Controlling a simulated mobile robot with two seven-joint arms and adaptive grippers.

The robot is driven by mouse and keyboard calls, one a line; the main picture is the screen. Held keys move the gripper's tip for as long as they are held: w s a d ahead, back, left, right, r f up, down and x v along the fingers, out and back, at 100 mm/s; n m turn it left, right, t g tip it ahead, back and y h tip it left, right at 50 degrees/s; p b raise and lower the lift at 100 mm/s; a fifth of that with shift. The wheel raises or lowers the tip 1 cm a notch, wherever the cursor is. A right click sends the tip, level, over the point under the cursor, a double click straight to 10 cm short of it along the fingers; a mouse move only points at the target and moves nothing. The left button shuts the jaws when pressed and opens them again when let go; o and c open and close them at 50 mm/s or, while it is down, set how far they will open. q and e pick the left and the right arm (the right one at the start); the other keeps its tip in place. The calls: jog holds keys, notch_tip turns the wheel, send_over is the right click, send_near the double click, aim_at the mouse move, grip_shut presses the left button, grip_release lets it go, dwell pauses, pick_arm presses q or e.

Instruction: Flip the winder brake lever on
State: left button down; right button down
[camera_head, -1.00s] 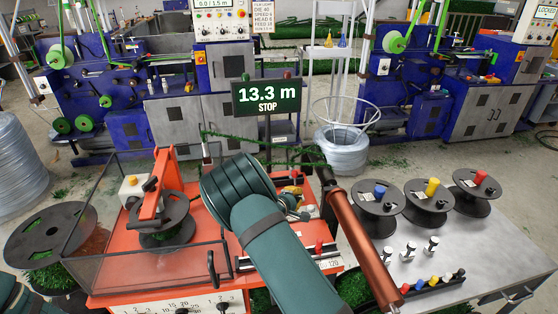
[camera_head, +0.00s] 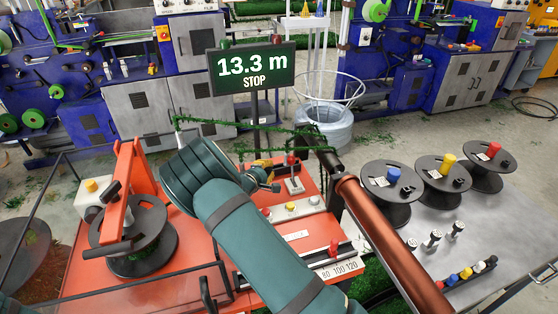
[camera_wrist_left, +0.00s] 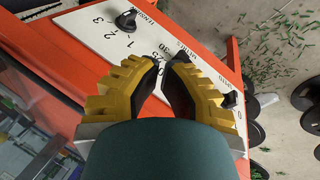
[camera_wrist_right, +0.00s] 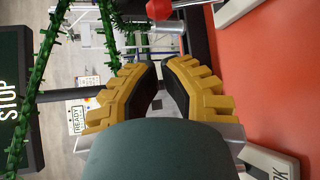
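A lever with a red knob (camera_head: 291,160) stands on a grey plate at the back of the orange winder bench; I take it for the brake lever. A red knob (camera_wrist_right: 158,9) also shows at the top edge of the right wrist view, with a partly visible label ending in K (camera_wrist_right: 268,164). My right gripper (camera_head: 272,176) is just left of the lever, apart from it. Its yellow fingers (camera_wrist_right: 162,65) are almost together, with nothing between them. My left gripper (camera_wrist_left: 168,60) is likewise nearly closed and empty, above the white dial panel (camera_wrist_left: 125,45).
A display (camera_head: 252,68) reads 13.3 m STOP. A winding spool (camera_head: 135,245) is at left, beside a clear guard. A copper-coloured bar (camera_head: 390,240) and several capped spools (camera_head: 393,190) are at right.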

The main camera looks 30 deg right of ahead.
aim_at(292, 169)
jog(key=b+x, duration=0.2)
jog(key=x, duration=0.8)
jog(key=shift+s+r, duration=0.1)
jog(key=shift+s, duration=0.1)
dwell(0.4)
jog(key=shift+s+r, duration=0.15)
